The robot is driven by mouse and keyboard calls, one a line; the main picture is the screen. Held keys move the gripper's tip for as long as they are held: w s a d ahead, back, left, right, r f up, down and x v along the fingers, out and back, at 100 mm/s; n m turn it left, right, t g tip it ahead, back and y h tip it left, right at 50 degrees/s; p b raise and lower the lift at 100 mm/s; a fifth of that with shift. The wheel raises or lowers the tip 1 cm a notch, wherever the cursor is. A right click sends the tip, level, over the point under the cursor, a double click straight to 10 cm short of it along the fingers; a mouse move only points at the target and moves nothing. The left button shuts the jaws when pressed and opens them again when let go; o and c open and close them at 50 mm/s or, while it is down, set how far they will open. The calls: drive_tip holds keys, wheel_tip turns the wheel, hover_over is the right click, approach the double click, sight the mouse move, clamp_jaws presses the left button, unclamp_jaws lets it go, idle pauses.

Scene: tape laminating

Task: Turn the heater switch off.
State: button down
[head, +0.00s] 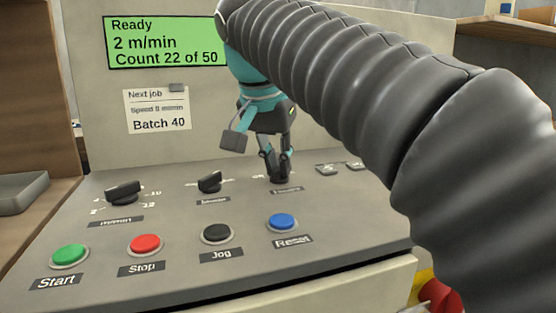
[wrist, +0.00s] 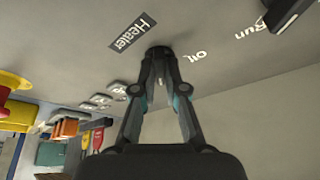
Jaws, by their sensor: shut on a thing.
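The heater switch (wrist: 158,49) is a small dark knob on the grey sloped panel. In the wrist view the "Heater" label (wrist: 132,32) is at its upper left and the word "Off" (wrist: 198,56) at its right. My gripper (wrist: 160,72) is shut on the knob, with both fingertips against it from either side. In the head view my gripper (head: 276,160) points down onto the switch (head: 280,180), at the right of the knob row. The fingers cover most of the knob, so I cannot tell which way its pointer faces.
A black selector (head: 210,182) and a larger black knob (head: 123,193) stand left of the heater switch. Green (head: 70,254), red (head: 145,244), black (head: 217,233) and blue (head: 282,222) buttons line the front. A green display (head: 166,42) reads Ready. My arm covers the right side.

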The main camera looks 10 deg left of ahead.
drive_tip(key=n, duration=0.1)
drive_tip(key=n+y+p, duration=0.1)
drive_tip(key=n, duration=0.1)
drive_tip(key=n+p, duration=0.1)
drive_tip(key=shift+d+r+n+y, duration=0.1)
drive_tip(key=shift+d+n+y, duration=0.15)
drive_tip(key=shift+n+y, duration=0.15)
drive_tip(key=n+p, duration=0.1)
drive_tip(key=n, duration=0.1)
drive_tip(key=n+y+p, duration=0.1)
drive_tip(key=n, duration=0.1)
drive_tip(key=shift+w+d+n+g+y, duration=0.1)
drive_tip(key=shift+n+g+y, duration=0.2)
drive_tip(key=shift+g, duration=0.1)
drive_tip(key=n+g+p, duration=0.1)
drive_tip(key=n, duration=0.2)
drive_tip(key=shift+w+n+y, duration=0.1)
drive_tip(key=shift+n+y, duration=0.2)
drive_tip(key=shift+y, duration=0.1)
drive_tip(key=shift+w+n+g+y, duration=0.1)
drive_tip(key=shift+n+g+y, duration=0.45)
drive_tip(key=shift+n, duration=1.45)
drive_tip(key=shift+g, duration=0.25)
drive_tip(key=c, duration=1.2)
unclamp_jaws()
